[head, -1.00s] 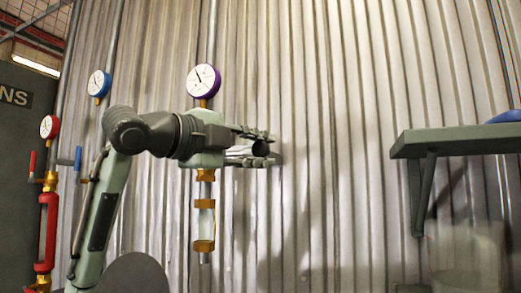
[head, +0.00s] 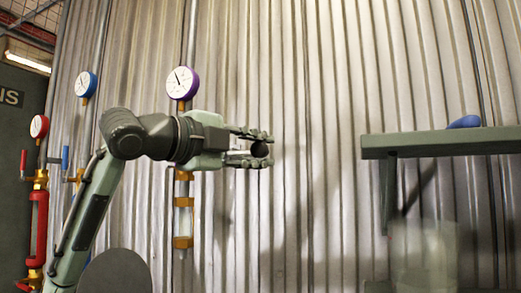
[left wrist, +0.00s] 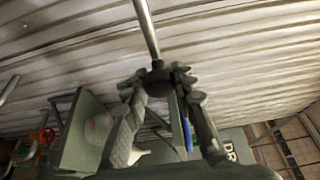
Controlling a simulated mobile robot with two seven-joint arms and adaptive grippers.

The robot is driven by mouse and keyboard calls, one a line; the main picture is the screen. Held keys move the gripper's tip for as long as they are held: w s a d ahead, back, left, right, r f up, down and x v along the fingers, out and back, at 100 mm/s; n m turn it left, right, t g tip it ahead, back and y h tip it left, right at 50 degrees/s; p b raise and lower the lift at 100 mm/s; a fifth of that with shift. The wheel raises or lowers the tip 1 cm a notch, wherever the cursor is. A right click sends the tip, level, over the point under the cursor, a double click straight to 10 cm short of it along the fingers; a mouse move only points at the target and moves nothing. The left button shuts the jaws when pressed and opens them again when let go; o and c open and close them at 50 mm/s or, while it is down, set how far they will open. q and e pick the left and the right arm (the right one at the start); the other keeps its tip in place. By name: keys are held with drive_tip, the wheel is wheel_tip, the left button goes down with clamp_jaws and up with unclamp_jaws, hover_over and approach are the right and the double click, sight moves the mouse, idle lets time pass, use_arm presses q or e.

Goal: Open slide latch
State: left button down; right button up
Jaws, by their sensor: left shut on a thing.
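My left gripper (head: 250,147) is shut on a dark, round-ended piece (head: 259,149) in front of the corrugated wall. In the left wrist view the fingertips of my left gripper (left wrist: 157,82) close around this dark piece (left wrist: 157,74), and a grey metal rod (left wrist: 147,28) runs up from it. I cannot tell how far the rod reaches. I cannot make out a slide latch in either view. My right gripper is not in view.
A purple gauge (head: 182,83) tops a pipe with a clear section (head: 183,221), partly behind my left arm. Blue (head: 86,84) and red (head: 40,126) gauges stand further left. A green shelf (head: 440,144) with a blue object (head: 465,121) juts out at right.

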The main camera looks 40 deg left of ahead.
use_arm(q)
drive_tip(key=c, duration=1.3)
unclamp_jaws()
drive_tip(key=shift+o, duration=0.2)
drive_tip(key=s+a, duration=0.2)
drive_tip(key=s, duration=1)
